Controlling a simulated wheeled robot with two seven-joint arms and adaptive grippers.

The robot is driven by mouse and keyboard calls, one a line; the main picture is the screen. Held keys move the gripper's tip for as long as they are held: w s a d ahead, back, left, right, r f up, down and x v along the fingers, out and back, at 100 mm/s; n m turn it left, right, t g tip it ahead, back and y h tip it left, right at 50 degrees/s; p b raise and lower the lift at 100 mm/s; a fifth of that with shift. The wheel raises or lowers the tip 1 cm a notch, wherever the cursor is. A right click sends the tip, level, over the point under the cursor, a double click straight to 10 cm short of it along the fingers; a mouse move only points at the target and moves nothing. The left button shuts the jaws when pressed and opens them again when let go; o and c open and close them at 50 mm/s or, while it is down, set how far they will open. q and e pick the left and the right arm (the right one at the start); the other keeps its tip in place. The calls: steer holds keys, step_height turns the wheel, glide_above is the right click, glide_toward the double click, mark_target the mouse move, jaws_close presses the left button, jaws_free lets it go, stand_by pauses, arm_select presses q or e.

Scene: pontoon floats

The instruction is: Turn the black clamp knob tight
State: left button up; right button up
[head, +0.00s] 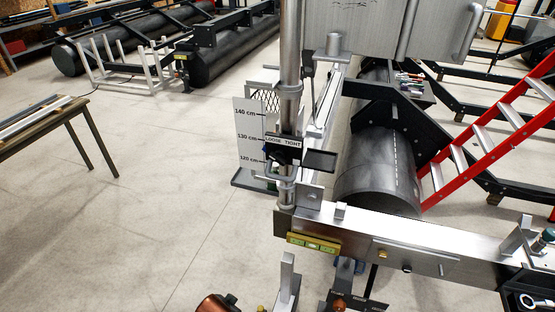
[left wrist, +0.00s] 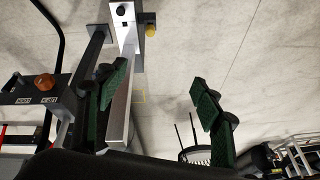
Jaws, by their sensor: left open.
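A white label reading LOOSE TIGHT (head: 283,141) sits on the upright metal post (head: 290,60) in the head view. A dark clamp part (head: 284,156) shows just under the label; its shape as a knob is hard to make out. It does not show clearly in the left wrist view. My left gripper (left wrist: 158,76) is open, its green-padded fingers wide apart with nothing between them. In that view it is over the floor, close to a metal beam and a black plate with an orange knob (left wrist: 45,82). My right gripper is in neither view.
A height scale board (head: 248,135) stands behind the post. A small black tray (head: 320,160) juts out to its right. A metal beam (head: 430,238) with a yellow level (head: 313,243) crosses the front right. A red ladder (head: 495,125) leans at right. The floor at left centre is clear.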

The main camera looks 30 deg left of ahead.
arm_select(q)
steer(key=w+a+r+m+t+y, duration=0.1)
steer(key=w+r+t, duration=0.2)
steer(key=w+r, duration=0.65)
steer(key=w+a+r+t+y, duration=0.25)
steer(key=w+r, duration=0.35)
steer(key=r, duration=0.6)
steer(key=m+t, duration=0.2)
steer(key=t, duration=0.6)
glide_toward(277, 161)
steer(key=w, duration=0.3)
steer(key=w+b, duration=0.1)
steer(key=b, duration=0.1)
steer(key=w+a+b, duration=0.1)
steer(key=b, duration=0.1)
steer(key=shift+a+r+g+h, duration=0.1)
steer(key=shift+a+g+h, duration=0.15)
steer(key=x, duration=0.2)
steer(key=p+x, duration=0.1)
steer(key=x, duration=0.1)
steer(key=shift+r, duration=0.25)
steer(key=shift+w+a, duration=0.2)
steer(key=shift+w, duration=0.45)
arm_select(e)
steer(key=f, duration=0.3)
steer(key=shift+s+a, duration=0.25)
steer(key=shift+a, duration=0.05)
arm_select(q)
steer(key=shift+c, duration=0.3)
